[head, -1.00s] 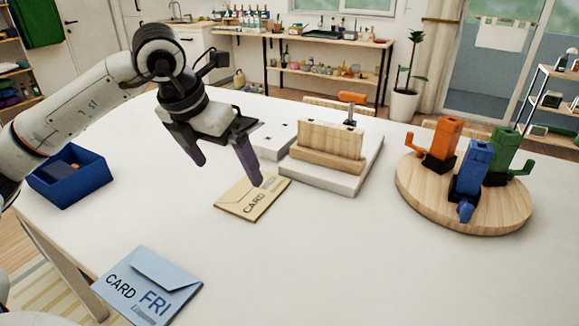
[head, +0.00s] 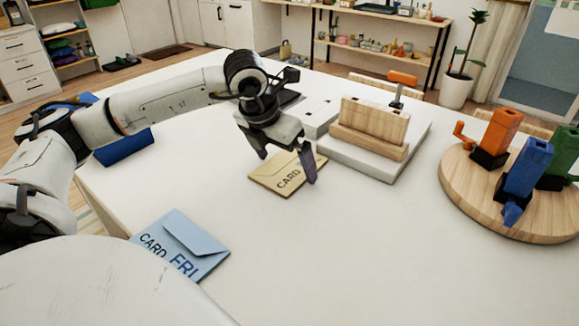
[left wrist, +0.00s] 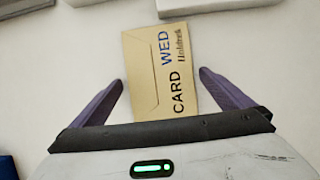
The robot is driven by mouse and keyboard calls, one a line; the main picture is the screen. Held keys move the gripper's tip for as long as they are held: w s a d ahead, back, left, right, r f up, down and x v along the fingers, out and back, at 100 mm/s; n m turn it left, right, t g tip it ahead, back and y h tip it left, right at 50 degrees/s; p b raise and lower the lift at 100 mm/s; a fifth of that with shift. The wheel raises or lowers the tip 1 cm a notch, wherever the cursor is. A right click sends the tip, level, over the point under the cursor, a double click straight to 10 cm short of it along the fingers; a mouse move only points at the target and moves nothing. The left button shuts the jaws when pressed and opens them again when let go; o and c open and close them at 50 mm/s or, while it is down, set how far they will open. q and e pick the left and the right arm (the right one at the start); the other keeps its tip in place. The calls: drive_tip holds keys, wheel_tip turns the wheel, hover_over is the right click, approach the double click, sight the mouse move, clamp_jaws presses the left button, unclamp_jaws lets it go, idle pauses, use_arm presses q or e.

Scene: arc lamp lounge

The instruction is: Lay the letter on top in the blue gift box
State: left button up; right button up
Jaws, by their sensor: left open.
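A tan envelope (head: 272,178) marked CARD lies flat on the white table. In the left wrist view the tan envelope (left wrist: 160,95) also reads WED and lies between the fingers. My left gripper (head: 287,166) is open and points down over it; it also shows in the left wrist view (left wrist: 160,79). A pale blue envelope (head: 185,243) marked CARD FRI lies near the front left edge. The blue box (head: 124,149) stands at the left, mostly hidden behind my left arm, so its inside does not show. My right gripper is not in view.
A wooden block (head: 368,128) stands on a white base (head: 366,160) just right of the tan envelope. A round wooden board (head: 475,205) with orange, blue and green pieces stands at the right. The front middle of the table is clear.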

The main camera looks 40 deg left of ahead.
use_arm(q)
drive_tip(key=shift+f, duration=0.1)
drive_tip(key=shift+c, duration=0.4)
drive_tip(key=c, duration=0.9)
